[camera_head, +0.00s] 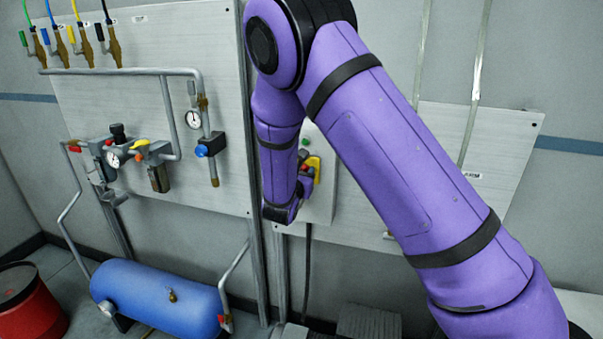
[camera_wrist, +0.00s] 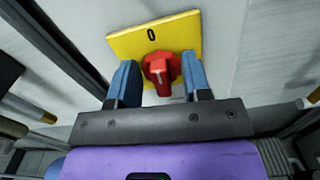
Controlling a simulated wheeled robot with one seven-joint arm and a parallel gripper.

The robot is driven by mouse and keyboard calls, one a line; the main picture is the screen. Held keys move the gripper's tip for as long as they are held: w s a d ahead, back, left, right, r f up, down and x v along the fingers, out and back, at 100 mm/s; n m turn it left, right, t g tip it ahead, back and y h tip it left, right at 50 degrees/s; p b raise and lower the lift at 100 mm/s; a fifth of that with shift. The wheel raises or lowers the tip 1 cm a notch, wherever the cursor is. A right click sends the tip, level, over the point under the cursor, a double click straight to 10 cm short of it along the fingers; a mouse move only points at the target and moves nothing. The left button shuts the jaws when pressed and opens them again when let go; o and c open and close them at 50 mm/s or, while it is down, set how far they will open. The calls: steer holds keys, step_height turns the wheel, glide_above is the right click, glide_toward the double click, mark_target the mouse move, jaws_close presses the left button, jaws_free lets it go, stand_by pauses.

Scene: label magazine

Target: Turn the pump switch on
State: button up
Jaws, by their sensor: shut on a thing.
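The pump switch is a red rotary knob (camera_wrist: 160,72) on a yellow plate (camera_wrist: 182,34) marked "0" above the knob. A short pale mark on the knob's face stands about upright, roughly in line with the "0". My gripper (camera_wrist: 161,68) has one blue finger on each side of the knob and is shut on it. In the head view the yellow plate (camera_head: 315,164) shows on a light grey box, partly hidden by my purple arm. There my gripper (camera_head: 303,180) is at the plate, and its fingertips are hard to make out.
A green button (camera_head: 305,142) sits above the yellow plate. To the left, a panel carries gauges, valves and pipes (camera_head: 128,71). A blue tank (camera_head: 155,295) and a red drum (camera_head: 32,308) stand below on the left. A vertical metal post (camera_head: 250,150) runs close beside my forearm.

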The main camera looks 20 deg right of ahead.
steer(key=shift+s+d+f+m, duration=0.1)
steer(key=shift+d+f+m, duration=0.1)
steer(key=shift+m, duration=2.6)
steer(key=shift+s+d+f+m, duration=0.1)
steer(key=shift+f+m, duration=0.1)
steer(key=shift+m, duration=2.6)
steer(key=shift+s+d+f+m, duration=0.1)
steer(key=shift+f+m, duration=0.1)
steer(key=shift+m, duration=2.6)
steer(key=o, duration=0.9)
steer(key=shift+c, duration=0.2)
steer(key=v, duration=1)
steer(key=shift+s+a, duration=0.25)
steer(key=shift+s, duration=0.1)
